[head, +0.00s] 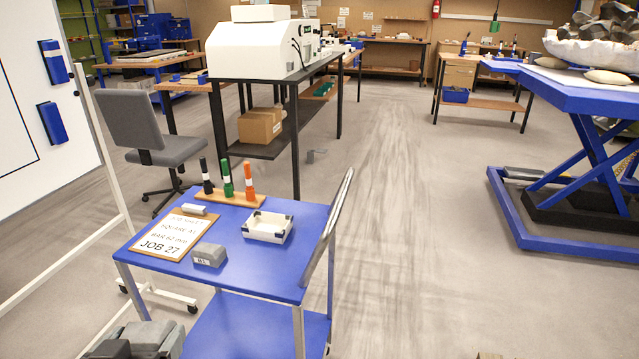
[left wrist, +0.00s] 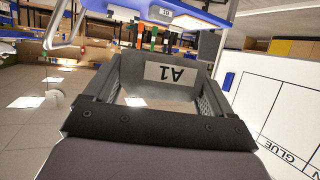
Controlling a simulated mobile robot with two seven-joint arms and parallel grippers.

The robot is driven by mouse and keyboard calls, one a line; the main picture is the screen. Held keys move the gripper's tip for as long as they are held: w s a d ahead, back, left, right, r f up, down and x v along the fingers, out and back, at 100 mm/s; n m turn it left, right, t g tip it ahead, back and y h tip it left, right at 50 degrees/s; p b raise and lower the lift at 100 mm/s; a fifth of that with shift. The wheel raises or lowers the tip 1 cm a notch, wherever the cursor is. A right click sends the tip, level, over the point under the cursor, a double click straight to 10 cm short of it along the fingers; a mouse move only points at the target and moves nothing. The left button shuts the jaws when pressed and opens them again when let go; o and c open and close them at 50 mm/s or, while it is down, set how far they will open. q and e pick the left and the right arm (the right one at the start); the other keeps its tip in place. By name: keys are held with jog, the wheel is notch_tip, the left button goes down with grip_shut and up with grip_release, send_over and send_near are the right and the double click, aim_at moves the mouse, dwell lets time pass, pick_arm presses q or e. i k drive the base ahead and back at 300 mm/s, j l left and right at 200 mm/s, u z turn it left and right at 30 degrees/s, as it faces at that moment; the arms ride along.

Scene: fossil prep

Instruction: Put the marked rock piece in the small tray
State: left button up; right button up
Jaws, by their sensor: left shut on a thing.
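My left gripper (head: 142,341) is low at the bottom left of the head view, in front of the blue cart and partly cut off by the frame. In the left wrist view it is shut on a dark grey rock piece (left wrist: 150,72) with a pale label reading A1, upside down there. The small white tray (head: 267,227) with dark corners stands on the cart top, beyond and to the right of the gripper. It looks empty. A grey block (head: 209,254) with a label, seemingly B1, lies on the cart near the tray.
The blue cart (head: 285,280) also carries a clipboard (head: 172,232) with a job sheet and a wooden rack (head: 230,197) of three markers. Its raised handle (head: 328,225) is at the right. A whiteboard (head: 40,140) stands left. Open floor (head: 410,250) lies right.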

aim_at(269, 230)
jog(key=k+j+z, duration=0.2)
jog(key=k+z, duration=0.15)
jog(key=z, duration=3.15)
jog(key=l, duration=0.1)
